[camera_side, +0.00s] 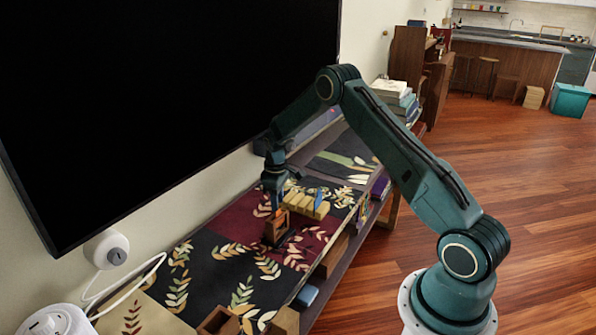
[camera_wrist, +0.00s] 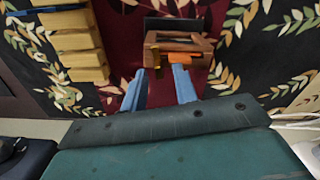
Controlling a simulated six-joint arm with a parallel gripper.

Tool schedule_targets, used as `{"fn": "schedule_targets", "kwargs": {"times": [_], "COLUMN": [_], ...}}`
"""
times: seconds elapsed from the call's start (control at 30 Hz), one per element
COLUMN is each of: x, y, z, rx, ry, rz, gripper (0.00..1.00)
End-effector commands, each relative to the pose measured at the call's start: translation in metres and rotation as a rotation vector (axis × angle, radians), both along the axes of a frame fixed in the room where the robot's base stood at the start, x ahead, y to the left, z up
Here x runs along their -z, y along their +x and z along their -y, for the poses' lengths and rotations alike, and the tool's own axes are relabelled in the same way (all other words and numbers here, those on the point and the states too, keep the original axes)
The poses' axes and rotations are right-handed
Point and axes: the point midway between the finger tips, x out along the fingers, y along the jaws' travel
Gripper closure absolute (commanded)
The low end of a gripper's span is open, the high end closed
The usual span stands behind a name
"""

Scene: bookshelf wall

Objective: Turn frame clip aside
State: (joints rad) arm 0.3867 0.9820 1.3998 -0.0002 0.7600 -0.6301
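A small brown wooden frame (camera_side: 276,229) stands on the leaf-patterned shelf top below my gripper (camera_side: 274,199). In the wrist view the frame (camera_wrist: 196,43) lies just beyond my fingertips. An orange piece (camera_wrist: 186,59) is on its near side, right of centre; a gold-coloured upright piece (camera_wrist: 155,57) is at its left. I cannot tell for sure which piece is the clip. My gripper (camera_wrist: 159,71) has its two blue fingers apart, with nothing seen held between them. The gold piece lies roughly in line with the gap; contact cannot be told.
Several yellow wooden blocks (camera_side: 307,204) with a blue piece lie close to the right of the frame. A large black screen (camera_side: 170,90) hangs on the wall behind. A white cable (camera_side: 128,283) and round white device (camera_side: 105,249) are at the left.

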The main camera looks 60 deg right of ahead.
Motion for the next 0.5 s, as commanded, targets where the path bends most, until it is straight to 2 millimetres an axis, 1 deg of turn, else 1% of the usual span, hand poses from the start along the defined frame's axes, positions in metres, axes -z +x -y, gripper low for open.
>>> {"fn": "schedule_targets", "kwargs": {"times": [0.17,0.27,0.37,0.5], "x": [-0.002,-0.007,-0.017,-0.034], "y": [0.0,0.0,0.001,0.001], "z": [0.0,0.0,0.0,0.0], "rx": [0.0,0.0,0.0,0.0], "ry": [0.0,-0.001,-0.001,-0.001], "rz": [0.0,0.001,0.003,0.003], "gripper": [0.71,0.71,0.71,0.71]}}
